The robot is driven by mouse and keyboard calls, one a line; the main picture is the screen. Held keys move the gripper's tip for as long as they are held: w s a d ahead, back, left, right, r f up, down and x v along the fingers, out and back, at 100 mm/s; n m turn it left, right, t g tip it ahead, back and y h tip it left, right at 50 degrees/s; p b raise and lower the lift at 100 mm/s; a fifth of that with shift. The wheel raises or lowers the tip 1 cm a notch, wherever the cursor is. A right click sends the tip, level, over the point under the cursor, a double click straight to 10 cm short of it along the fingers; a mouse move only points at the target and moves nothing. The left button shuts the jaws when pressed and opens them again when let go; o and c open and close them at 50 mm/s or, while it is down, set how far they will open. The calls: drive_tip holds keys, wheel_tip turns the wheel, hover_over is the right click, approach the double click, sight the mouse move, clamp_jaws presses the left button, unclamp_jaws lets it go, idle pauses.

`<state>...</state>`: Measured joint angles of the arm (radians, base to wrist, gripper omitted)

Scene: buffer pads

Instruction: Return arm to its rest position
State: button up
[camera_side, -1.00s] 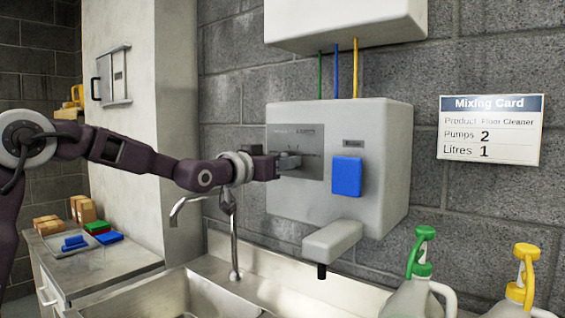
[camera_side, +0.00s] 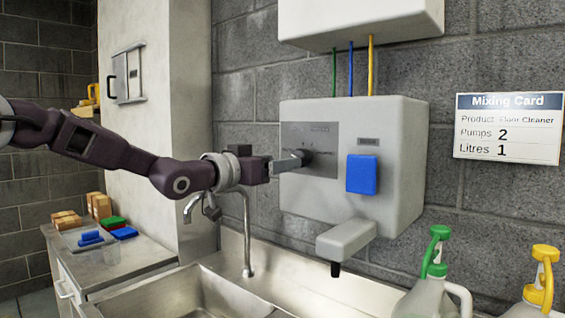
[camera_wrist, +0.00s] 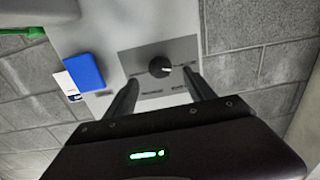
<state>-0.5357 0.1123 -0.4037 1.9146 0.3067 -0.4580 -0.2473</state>
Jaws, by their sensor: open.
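My gripper (camera_side: 292,162) is in front of the grey panel on the white wall dispenser (camera_side: 400,180). In the wrist view my gripper (camera_wrist: 160,78) is open, its two fingers apart with nothing between them. A round black dial (camera_wrist: 159,67) on the panel (camera_wrist: 190,50) shows just beyond the fingertips; no contact with it can be made out. In the side view the fingers partly cover the dial. My arm is stretched out from the left across the sink.
A blue button (camera_side: 362,174) is right of the panel, above a spout (camera_side: 346,238). A sink (camera_side: 170,300) and faucet (camera_side: 247,240) lie below. Green-topped (camera_side: 435,255) and yellow-topped (camera_side: 541,275) bottles stand at right. A counter at left (camera_side: 120,258) holds boxes and coloured pads.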

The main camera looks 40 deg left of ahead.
idle(0.3)
drive_tip(key=s+d+f+g, duration=0.1)
drive_tip(key=s+f+g, duration=0.3)
drive_tip(key=s, duration=0.8)
drive_tip(key=s+d+f+g, duration=0.2)
drive_tip(key=s+f+g, duration=0.2)
drive_tip(key=s+f, duration=0.5)
drive_tip(key=s+d+f+g, duration=0.2)
drive_tip(key=s+f+g, duration=0.2)
drive_tip(key=s, duration=1.3)
wheel_tip(320, 180, down, 3)
drive_tip(key=shift+f, duration=0.1)
drive_tip(key=shift+d, duration=0.1)
